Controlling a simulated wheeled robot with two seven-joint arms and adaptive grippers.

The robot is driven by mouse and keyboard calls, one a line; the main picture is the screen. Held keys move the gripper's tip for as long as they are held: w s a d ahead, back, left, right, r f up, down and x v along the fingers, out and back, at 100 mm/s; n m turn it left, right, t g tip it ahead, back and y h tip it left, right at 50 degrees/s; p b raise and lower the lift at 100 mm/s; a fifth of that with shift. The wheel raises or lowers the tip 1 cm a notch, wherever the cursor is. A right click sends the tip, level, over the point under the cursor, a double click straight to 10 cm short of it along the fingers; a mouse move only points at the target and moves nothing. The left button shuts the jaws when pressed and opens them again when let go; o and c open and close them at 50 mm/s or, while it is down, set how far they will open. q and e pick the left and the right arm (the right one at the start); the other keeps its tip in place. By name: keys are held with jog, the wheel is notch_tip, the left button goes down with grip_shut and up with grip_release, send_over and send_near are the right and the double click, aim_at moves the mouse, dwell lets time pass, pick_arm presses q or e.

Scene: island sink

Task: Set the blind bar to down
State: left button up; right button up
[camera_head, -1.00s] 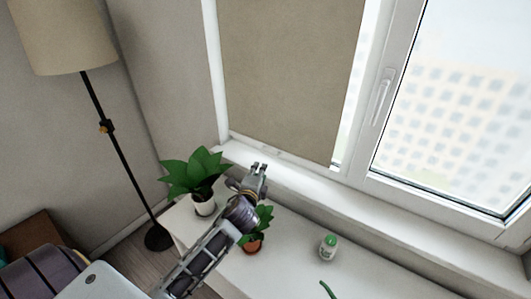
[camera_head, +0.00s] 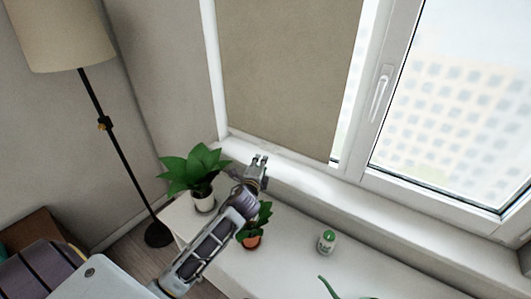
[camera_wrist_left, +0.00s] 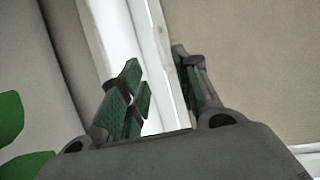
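The beige blind (camera_head: 285,65) hangs over the left window pane, its lower edge close above the white sill. I cannot make out a separate bar along that edge. My left gripper (camera_head: 258,162) is in front of the blind's lower left part, above the sill. In the left wrist view my left gripper (camera_wrist_left: 160,90) has its two fingers apart with nothing between them. The white window frame shows behind the gap, and the blind (camera_wrist_left: 245,50) is to the right. Whether the fingers touch anything is unclear. My right gripper is out of view.
A leafy plant in a white pot (camera_head: 203,198) and a small plant in a terracotta pot (camera_head: 250,241) stand near my left arm. A floor lamp (camera_head: 120,155) is at left. A window handle (camera_head: 379,93) is at right.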

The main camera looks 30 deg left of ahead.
pick_arm(q)
jog(key=shift+p+x, duration=0.55)
jog(key=shift+x, duration=4.65)
grip_shut()
